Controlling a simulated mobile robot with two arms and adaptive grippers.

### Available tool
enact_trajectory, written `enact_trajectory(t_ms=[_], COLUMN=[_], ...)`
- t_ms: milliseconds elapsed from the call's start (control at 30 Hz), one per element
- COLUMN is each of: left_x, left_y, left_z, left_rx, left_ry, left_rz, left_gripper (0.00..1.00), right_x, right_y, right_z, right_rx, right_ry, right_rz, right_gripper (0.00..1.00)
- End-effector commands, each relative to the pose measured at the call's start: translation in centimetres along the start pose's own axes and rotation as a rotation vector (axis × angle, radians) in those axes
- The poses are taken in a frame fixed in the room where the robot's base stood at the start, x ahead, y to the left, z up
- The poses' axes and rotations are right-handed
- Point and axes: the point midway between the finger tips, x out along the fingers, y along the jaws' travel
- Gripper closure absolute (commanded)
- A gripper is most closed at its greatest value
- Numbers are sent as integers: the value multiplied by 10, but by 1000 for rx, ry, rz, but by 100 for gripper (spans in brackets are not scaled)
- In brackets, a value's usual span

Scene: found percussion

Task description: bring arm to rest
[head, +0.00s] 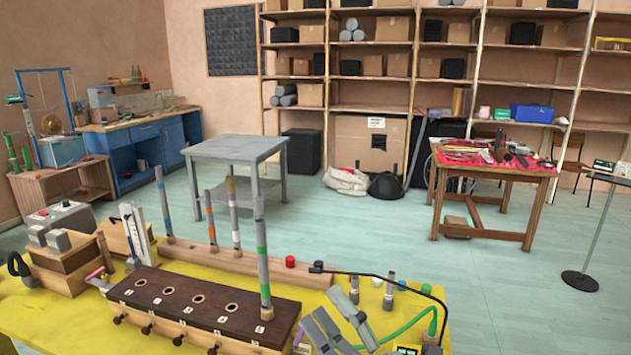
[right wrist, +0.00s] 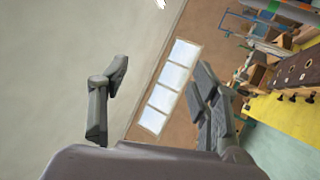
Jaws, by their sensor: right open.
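My right gripper (head: 328,312) is at the bottom of the head view, just right of the dark wooden box with holes (head: 190,303), over the yellow table (head: 60,318). Its two grey fingers are apart. In the right wrist view the gripper (right wrist: 162,75) is open, with nothing between its fingers. That view is turned sideways, with a plain wall and a window behind the fingers. My left gripper is not in view.
A grey tube with a green band (head: 262,255) stands upright at the right end of the box. More upright tubes stand in a wooden rail (head: 220,262) behind. A green cable (head: 405,328) and a red knob (head: 290,261) are close by. A grey table (head: 235,148) stands beyond.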

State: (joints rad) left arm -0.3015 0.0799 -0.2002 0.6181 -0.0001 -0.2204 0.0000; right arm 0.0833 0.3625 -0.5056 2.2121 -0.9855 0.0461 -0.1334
Motion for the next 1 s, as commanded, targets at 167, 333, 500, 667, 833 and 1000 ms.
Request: enact_trajectory(t_ms=[167,333,500,667,833,1000], left_x=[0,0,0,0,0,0], left_y=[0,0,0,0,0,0], left_z=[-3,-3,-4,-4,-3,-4], left_rx=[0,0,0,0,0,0], left_ry=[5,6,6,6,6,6], left_rz=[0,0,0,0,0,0], left_gripper=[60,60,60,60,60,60], right_x=[-60,-160,-265,-333,-385,-414], right_y=[-32,-92,-144,-166,-172,-194], right_z=[89,127,106,66,20,-1], right_rx=[355,669,932,1091,1211,1261], right_ry=[-511,-974,-1365,-1606,-1792,-1882], right_rz=[-75,-222,-418,-582,-744,-839], right_gripper=[43,43,43,43,43,43])
